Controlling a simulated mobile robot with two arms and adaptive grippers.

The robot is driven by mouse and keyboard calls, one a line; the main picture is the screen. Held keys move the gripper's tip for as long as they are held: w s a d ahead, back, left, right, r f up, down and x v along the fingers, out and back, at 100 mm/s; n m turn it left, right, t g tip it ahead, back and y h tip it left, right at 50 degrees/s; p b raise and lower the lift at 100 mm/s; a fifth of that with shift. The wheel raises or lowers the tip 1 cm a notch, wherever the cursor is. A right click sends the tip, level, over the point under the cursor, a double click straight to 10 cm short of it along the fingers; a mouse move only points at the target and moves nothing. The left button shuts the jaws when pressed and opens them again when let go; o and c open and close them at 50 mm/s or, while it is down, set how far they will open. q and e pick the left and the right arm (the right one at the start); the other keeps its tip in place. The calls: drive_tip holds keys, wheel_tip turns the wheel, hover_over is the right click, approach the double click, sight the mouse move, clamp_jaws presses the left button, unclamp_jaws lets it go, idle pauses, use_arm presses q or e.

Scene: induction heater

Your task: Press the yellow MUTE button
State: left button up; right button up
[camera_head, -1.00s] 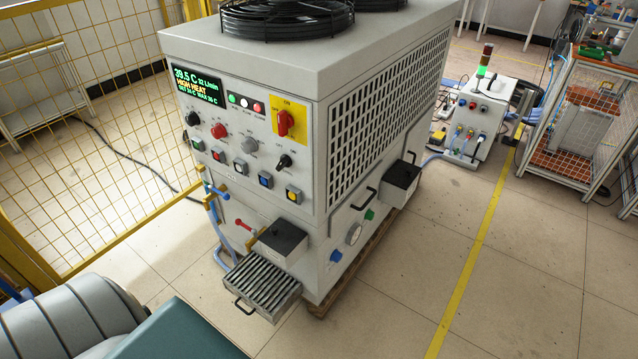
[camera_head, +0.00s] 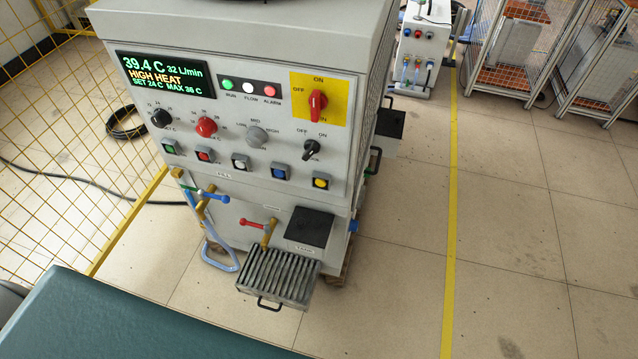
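The yellow button (camera_head: 320,183) sits at the right end of the lower button row on the front panel of the grey-white cabinet (camera_head: 237,222). Neither of my grippers shows in the head view.
The display (camera_head: 166,79) reads 39.4 C and HIGH HEAT. A red rotary switch (camera_head: 317,103) and a black knob (camera_head: 311,150) sit above the yellow button. A slatted tray (camera_head: 278,277) juts out below. A dark green surface (camera_head: 120,320) fills the lower left.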

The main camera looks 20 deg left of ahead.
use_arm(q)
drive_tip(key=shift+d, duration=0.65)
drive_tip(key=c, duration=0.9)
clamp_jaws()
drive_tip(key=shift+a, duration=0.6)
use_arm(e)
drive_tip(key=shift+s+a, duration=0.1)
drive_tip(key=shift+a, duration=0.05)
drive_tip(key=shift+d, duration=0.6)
